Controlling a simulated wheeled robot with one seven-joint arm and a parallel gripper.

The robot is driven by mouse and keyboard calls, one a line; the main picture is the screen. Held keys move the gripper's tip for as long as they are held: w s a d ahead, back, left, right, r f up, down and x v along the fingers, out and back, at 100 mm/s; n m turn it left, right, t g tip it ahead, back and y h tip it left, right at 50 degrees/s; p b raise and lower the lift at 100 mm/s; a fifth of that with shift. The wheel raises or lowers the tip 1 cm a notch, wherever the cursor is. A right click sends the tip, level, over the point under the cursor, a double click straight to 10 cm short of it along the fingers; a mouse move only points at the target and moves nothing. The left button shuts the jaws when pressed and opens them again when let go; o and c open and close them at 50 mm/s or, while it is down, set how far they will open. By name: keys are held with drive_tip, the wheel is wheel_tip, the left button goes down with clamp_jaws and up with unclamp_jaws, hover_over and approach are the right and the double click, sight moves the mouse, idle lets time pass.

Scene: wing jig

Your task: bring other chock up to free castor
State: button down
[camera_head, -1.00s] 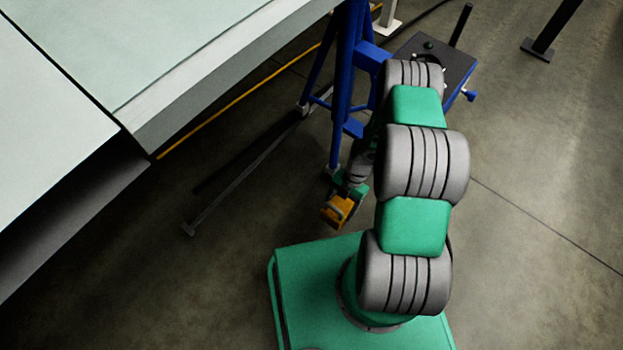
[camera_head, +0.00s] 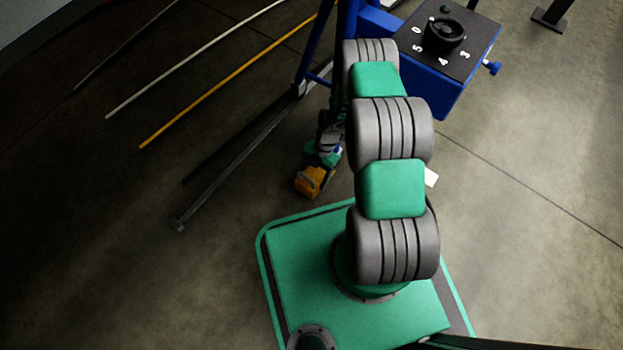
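An orange-yellow chock (camera_head: 311,181) is at the end of my arm, low over the floor and left of the arm links. My gripper (camera_head: 322,157) is small, dark and green in this view, right at the upper end of the chock. It appears shut on the chock, though its fingers are too small to make out. Whether the chock touches the floor cannot be told. The free castor and the first chock cannot be made out; my arm covers much of the blue stand's lower part.
The blue stand (camera_head: 345,35) rises behind my arm, with a numbered dial box (camera_head: 450,45) to the right. A dark bar (camera_head: 235,165), a yellow line (camera_head: 225,83) and a pale line (camera_head: 190,63) cross the floor at left. The lower-left floor is clear.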

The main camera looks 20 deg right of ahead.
drive_tip(key=shift+s+f, duration=0.1)
drive_tip(key=shift+f, duration=0.85)
drive_tip(key=shift+f+b, duration=0.15)
drive_tip(key=shift+b, duration=0.2)
drive_tip(key=shift+f, duration=0.55)
drive_tip(key=shift+c, duration=0.7)
unclamp_jaws()
drive_tip(key=shift+b, duration=0.3)
